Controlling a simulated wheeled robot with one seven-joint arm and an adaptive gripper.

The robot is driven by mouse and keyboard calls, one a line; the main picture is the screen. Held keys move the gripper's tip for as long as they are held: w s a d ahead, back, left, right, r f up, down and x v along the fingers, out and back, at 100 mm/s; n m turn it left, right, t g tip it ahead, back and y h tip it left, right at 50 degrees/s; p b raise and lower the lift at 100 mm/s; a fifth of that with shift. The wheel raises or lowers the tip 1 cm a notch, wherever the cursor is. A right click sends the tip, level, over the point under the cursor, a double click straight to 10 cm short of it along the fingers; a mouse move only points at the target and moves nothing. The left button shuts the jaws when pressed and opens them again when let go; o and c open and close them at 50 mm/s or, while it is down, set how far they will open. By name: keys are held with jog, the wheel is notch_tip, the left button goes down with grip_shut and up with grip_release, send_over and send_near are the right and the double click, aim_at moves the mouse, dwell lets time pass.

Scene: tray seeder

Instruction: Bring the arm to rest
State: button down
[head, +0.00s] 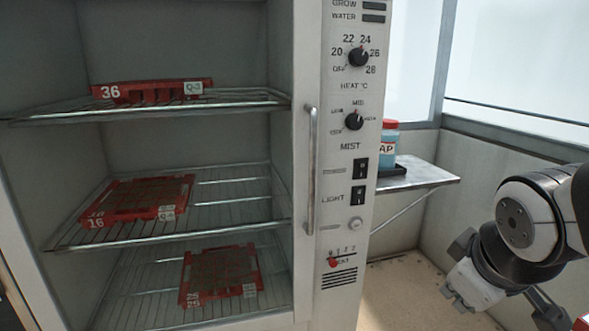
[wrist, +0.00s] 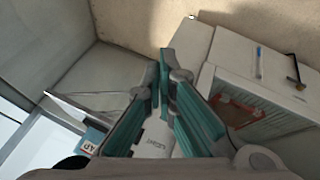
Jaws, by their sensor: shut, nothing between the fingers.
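My arm (head: 530,215) is folded at the right side of the head view, clear of the cabinet and the side shelf. My gripper (wrist: 165,54) shows in the wrist view with its two teal-padded fingers together at the tips and nothing between them. In the head view I cannot make out its fingertips clearly.
An open growing cabinet (head: 311,275) holds red trays on wire racks: one on the top rack (head: 150,91), one on the middle (head: 137,199), one on the bottom (head: 220,273). A bottle (head: 389,140) stands on a side shelf (head: 425,174). Floor beside the cabinet is clear.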

jog(key=s+a+m+g+y, duration=0.1)
jog(key=s+a+m+g, duration=0.2)
jog(key=s, duration=0.7)
jog(key=s+a+m+g+y, duration=0.1)
jog(key=s+a+m+g, duration=0.15)
jog(key=s, duration=0.75)
notch_tip(320, 180, up, 27)
jog(key=t+p, duration=0.4)
jog(key=p, duration=2)
jog(key=shift+d+f, duration=0.15)
jog(key=shift+d, duration=0.2)
